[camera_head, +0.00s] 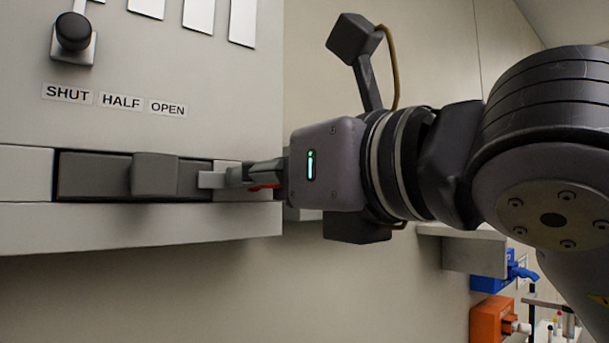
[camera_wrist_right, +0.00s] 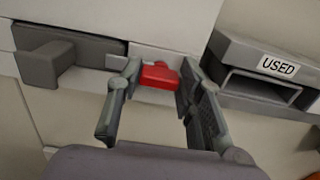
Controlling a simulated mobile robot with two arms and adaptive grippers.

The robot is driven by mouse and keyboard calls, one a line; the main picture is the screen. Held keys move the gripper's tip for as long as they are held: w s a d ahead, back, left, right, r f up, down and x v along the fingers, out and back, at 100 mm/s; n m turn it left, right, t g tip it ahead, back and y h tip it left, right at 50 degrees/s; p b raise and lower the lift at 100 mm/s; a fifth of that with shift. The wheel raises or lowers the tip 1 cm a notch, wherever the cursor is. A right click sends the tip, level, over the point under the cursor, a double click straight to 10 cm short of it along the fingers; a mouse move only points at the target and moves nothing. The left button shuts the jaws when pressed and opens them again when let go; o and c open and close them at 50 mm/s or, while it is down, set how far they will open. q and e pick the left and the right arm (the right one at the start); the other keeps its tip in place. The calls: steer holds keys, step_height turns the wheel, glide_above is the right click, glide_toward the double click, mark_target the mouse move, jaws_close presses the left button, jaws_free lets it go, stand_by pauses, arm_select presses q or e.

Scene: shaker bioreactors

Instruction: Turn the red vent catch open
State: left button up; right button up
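The red vent catch (camera_wrist_right: 160,76) shows in the right wrist view, between the fingertips of my right gripper (camera_wrist_right: 160,70). The fingers are spread, one at each side of the catch. I cannot tell whether either fingertip touches it. In the head view my right gripper (camera_head: 222,179) reaches left to the right end of a dark slot in the machine front. Only a thin red strip of the catch (camera_head: 262,187) shows there, mostly hidden by the fingers. My left gripper is in neither view.
A dark grey slider with a block handle (camera_head: 154,175) fills the slot left of the catch, and also shows in the wrist view (camera_wrist_right: 45,65). SHUT, HALF and OPEN labels (camera_head: 120,101) sit above, near a black knob (camera_head: 74,32). A grey holder labelled USED (camera_wrist_right: 265,65) stands close right.

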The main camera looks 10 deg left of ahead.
steer(key=c, duration=0.6)
steer(key=n+b, duration=0.3)
steer(key=n, duration=0.6)
steer(key=n+b, duration=0.4)
steer(key=n, duration=0.5)
steer(key=shift+s+a+f, duration=0.1)
steer(key=shift+f, duration=0.1)
stand_by(0.6)
steer(key=o, duration=1.1)
steer(key=shift+o, duration=0.2)
